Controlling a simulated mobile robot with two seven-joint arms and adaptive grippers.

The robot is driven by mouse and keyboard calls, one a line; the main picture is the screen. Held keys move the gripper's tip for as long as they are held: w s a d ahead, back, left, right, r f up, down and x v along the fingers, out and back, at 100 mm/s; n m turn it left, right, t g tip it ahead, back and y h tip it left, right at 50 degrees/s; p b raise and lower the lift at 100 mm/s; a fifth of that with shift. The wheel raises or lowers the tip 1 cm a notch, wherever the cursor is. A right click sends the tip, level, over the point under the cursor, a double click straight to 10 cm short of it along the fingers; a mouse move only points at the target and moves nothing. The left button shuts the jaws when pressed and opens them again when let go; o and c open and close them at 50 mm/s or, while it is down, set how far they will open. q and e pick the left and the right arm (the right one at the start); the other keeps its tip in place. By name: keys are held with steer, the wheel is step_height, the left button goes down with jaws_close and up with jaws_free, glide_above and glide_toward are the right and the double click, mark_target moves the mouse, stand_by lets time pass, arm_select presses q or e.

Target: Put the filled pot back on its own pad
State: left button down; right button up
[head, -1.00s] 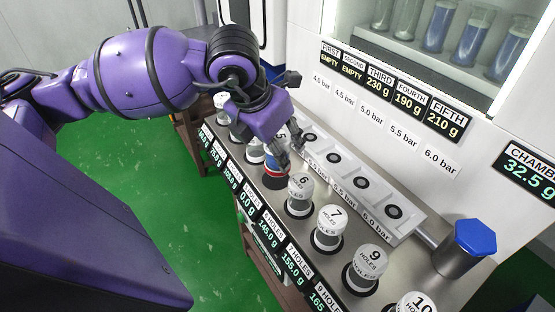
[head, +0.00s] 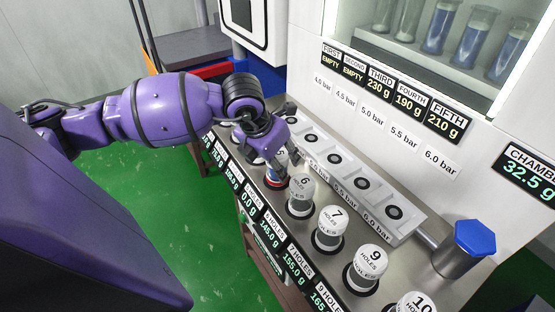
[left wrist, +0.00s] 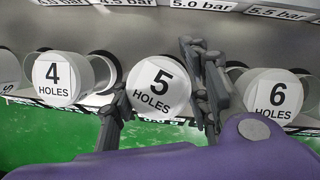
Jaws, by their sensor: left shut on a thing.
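In the left wrist view the fingers close on both sides of this pot (left wrist: 158,90). The pot is upright at the gap in the front row between the 4 HOLES pot (left wrist: 56,80) and the 6 HOLES pot (head: 300,195). Its dark pad (head: 272,186) shows just below it; I cannot tell whether they touch. A display (head: 249,199) near that spot reads 0.0 g. My right gripper is not in view.
The 7 HOLES pot (head: 329,229) and 9 HOLES pot (head: 366,268) stand further along the row. Behind is a pale raised strip (head: 347,172) with dark round holes. A blue-capped post (head: 474,238) stands at the right end.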

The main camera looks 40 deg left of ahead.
arm_select(q)
steer(key=shift+f, duration=0.25)
steer(key=c, duration=1)
jaws_free()
steer(key=shift+r, duration=0.6)
steer(key=p+v, duration=0.1)
steer(key=v, duration=1)
steer(key=shift+s+r, duration=0.1)
steer(key=shift+s, duration=0.15)
